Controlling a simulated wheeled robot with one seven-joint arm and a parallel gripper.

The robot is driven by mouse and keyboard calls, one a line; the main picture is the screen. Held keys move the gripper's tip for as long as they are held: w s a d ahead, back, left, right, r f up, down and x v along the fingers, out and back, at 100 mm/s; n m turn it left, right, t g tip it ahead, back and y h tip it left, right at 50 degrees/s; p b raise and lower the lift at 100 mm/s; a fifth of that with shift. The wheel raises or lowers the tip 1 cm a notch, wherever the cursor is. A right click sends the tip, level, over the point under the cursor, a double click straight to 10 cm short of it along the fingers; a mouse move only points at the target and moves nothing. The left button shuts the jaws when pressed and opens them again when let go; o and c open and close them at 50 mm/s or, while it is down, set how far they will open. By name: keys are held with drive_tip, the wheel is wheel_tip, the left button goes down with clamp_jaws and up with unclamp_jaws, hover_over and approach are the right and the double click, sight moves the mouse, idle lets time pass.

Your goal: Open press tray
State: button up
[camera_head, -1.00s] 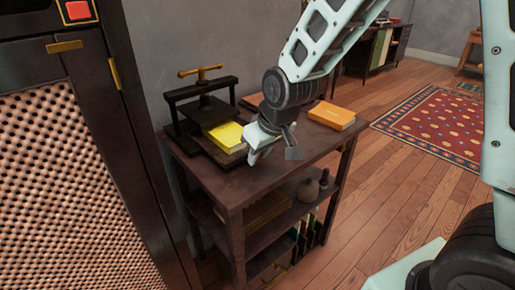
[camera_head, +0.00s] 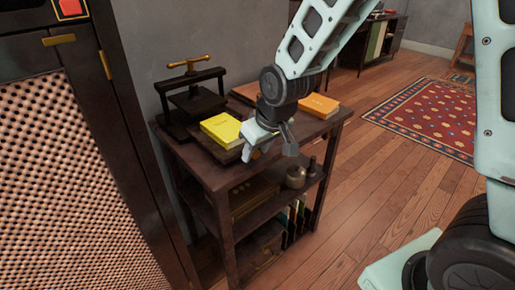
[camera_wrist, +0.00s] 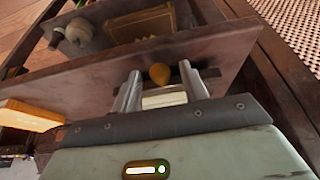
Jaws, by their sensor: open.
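The black book press (camera_head: 190,97) with a brass T-handle stands at the back left of the dark wooden table. Its dark tray (camera_head: 218,150) sticks out toward the front with a yellow book (camera_head: 222,130) lying on it. The tray's round brass knob (camera_wrist: 160,74) shows in the wrist view, close beyond and between the finger ends. My gripper (camera_head: 254,143) is at the table's front edge by the tray's front end, and partly hides it. Its two fingers (camera_wrist: 161,85) are apart. I cannot tell whether they touch the knob.
An orange book (camera_head: 319,105) lies on the table to the right of my gripper. The lower shelf holds a brown box (camera_head: 245,198) and a round pot (camera_head: 296,177). A tall perforated cabinet (camera_head: 80,190) stands close on the left.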

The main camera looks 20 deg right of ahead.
drive_tip(key=p+v, duration=0.3)
drive_tip(key=v, duration=1.4)
drive_tip(key=shift+r+p, duration=0.2)
drive_tip(key=shift+p, duration=0.15)
drive_tip(key=shift+s, duration=0.1)
drive_tip(key=s+a+f+n+g, duration=0.2)
drive_tip(key=s+a+f, duration=0.2)
drive_tip(key=s, duration=0.5)
drive_tip(key=s+a+f+n+g, duration=0.2)
drive_tip(key=s+a+f, duration=0.25)
drive_tip(key=s, duration=0.45)
wheel_tip(320, 180, up, 15)
drive_tip(key=p, duration=1.5)
drive_tip(key=shift+s+r+h, duration=0.2)
drive_tip(key=shift+s+h, duration=0.15)
drive_tip(key=shift+h, duration=0.05)
drive_tip(key=shift+a, duration=0.1)
